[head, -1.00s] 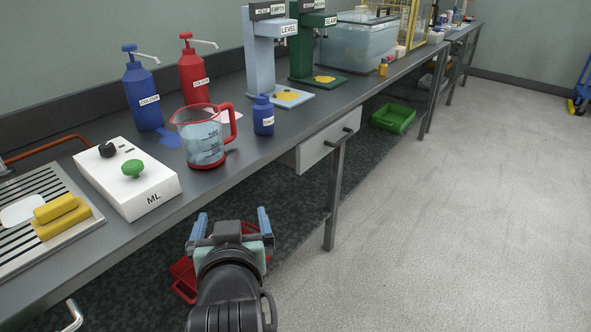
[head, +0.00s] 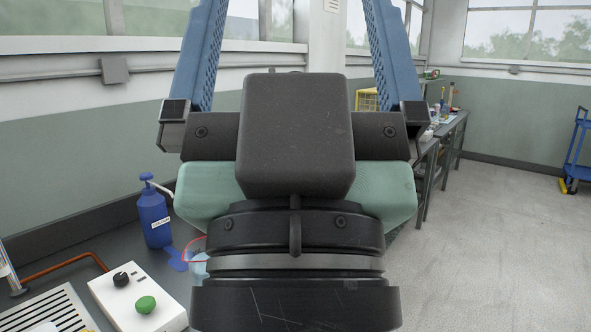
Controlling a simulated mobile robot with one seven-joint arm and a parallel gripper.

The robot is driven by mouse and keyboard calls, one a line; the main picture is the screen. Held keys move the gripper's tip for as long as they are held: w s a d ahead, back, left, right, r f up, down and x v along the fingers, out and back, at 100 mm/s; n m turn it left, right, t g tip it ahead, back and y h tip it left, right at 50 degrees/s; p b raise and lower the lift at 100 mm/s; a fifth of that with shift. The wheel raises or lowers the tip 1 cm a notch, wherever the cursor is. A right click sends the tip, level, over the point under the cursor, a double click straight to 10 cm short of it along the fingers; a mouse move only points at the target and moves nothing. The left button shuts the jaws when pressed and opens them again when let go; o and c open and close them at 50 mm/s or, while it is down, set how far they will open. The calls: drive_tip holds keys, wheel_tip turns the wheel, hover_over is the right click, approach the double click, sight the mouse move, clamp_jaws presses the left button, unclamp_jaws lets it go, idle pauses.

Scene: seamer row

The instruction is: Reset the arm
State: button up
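My gripper (head: 296,15) is raised close in front of the head camera and fills the middle of the head view. Its two blue fingers point up and stand wide apart. It is open, with nothing seen between the fingers. Their tips run out of the top of the picture. The gripper's dark body and green sides hide much of the bench behind it.
On the bench at left stand a blue pump bottle (head: 154,218), a white control box (head: 136,299) with a green knob, and a slatted plate (head: 52,313). A measuring jug (head: 199,266) is mostly hidden. Open floor (head: 490,240) lies to the right, with a blue cart (head: 577,150) beyond.

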wheel_tip(320, 180, up, 16)
drive_tip(key=p, duration=1.3)
drive_tip(key=shift+f, duration=0.2)
